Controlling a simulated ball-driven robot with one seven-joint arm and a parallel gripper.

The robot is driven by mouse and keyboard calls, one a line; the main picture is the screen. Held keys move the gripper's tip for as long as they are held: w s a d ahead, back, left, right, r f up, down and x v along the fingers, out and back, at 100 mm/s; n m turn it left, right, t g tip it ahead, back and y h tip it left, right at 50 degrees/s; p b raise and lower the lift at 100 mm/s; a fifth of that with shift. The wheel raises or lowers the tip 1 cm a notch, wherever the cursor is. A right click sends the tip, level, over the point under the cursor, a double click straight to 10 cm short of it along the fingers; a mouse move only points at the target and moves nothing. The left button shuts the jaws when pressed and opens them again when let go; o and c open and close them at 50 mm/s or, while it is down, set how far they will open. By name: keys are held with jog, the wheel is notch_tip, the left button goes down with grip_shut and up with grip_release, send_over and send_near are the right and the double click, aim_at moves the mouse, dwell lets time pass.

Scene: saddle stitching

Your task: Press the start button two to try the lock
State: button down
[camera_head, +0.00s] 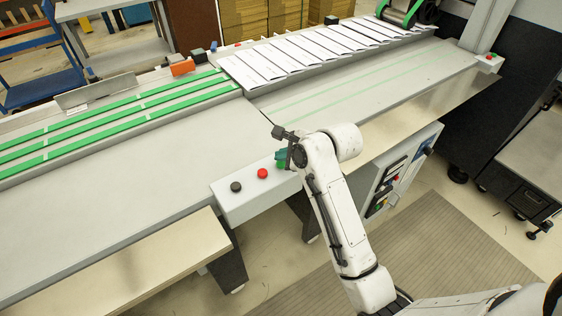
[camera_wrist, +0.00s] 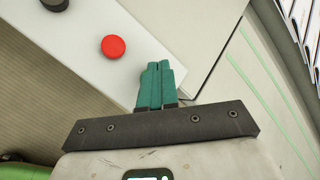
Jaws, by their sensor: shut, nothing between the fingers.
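A white button box (camera_head: 228,204) on the machine's front edge carries a black button (camera_head: 236,187) and a red button (camera_head: 262,173). The wrist view also shows the red button (camera_wrist: 113,46) and part of the black button (camera_wrist: 55,4) at the top edge. My gripper (camera_head: 281,157) is over the right end of this box, to the right of the red button. Its teal fingers are shut together and empty in the wrist view (camera_wrist: 158,66). A green patch shows by the fingers in the head view; any button there is mostly hidden. I cannot tell whether the fingers touch it.
A long grey table (camera_head: 120,190) with green belts runs left. White printed sheets (camera_head: 300,52) lie in an overlapping row at the back. A small box with a red button (camera_head: 489,58) sits at the far right end. A lower shelf (camera_head: 130,262) juts out at front left.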

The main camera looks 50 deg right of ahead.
aim_at(283, 165)
jog(key=shift+f, duration=0.55)
dwell(0.7)
jog(key=shift+r, duration=0.15)
jog(key=shift+r+p, duration=0.85)
jog(key=shift+p, duration=0.4)
notch_tip(283, 165, up, 5)
jog(key=p, duration=0.5)
jog(key=shift+p, duration=0.4)
